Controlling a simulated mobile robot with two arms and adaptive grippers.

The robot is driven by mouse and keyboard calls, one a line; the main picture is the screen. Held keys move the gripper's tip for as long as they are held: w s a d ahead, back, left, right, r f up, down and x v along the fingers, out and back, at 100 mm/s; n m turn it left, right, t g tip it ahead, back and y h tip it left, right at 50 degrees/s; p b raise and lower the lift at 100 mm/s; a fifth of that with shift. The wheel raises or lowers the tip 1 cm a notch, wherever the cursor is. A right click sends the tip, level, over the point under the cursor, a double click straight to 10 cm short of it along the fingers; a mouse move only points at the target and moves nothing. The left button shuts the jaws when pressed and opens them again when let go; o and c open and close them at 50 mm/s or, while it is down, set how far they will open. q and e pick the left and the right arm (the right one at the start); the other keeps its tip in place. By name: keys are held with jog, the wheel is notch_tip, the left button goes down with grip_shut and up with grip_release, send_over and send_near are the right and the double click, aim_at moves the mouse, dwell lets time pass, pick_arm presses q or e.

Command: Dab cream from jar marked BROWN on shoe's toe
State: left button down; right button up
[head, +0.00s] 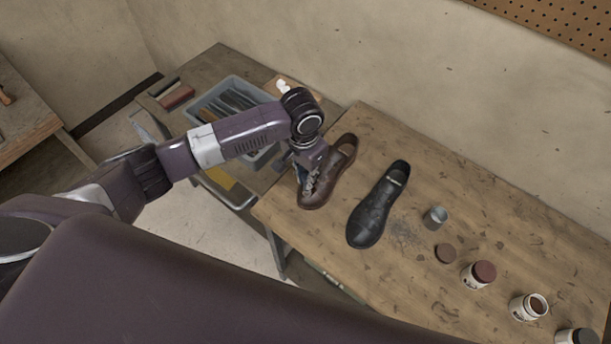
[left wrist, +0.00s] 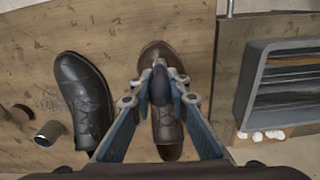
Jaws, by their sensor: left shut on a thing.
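The brown shoe (head: 341,165) lies on the wooden table's left part, its toe toward the front. My left gripper (head: 307,188) is over the shoe's toe end and partly hides it. In the left wrist view, the gripper (left wrist: 160,84) is shut on a small dark thing (left wrist: 160,86), too unclear to name, above the brown shoe (left wrist: 166,130). Whether it touches the leather I cannot tell. My right gripper is not in view.
A black shoe (head: 378,207) lies beside the brown one. A grey bin (head: 262,91) is behind my arm.

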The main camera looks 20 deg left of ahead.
aim_at(305, 172)
pick_arm(q)
jog(key=shift+s+r, duration=0.15)
jog(key=shift+r, duration=2.85)
jog(key=s+a+n+b, duration=0.2)
jog(key=s+b, duration=0.4)
jog(key=b, duration=0.1)
jog(key=s+a+r+n+b, duration=0.1)
jog(key=s+n+b, duration=0.1)
jog(key=s+b, duration=0.4)
jog(key=shift+s+a+r+n+b, duration=0.3)
jog(key=shift+s+a+n+b, duration=0.1)
jog(key=shift+b, duration=0.35)
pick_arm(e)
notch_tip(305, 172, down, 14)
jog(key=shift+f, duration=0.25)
pick_arm(q)
jog(key=shift+w, duration=0.1)
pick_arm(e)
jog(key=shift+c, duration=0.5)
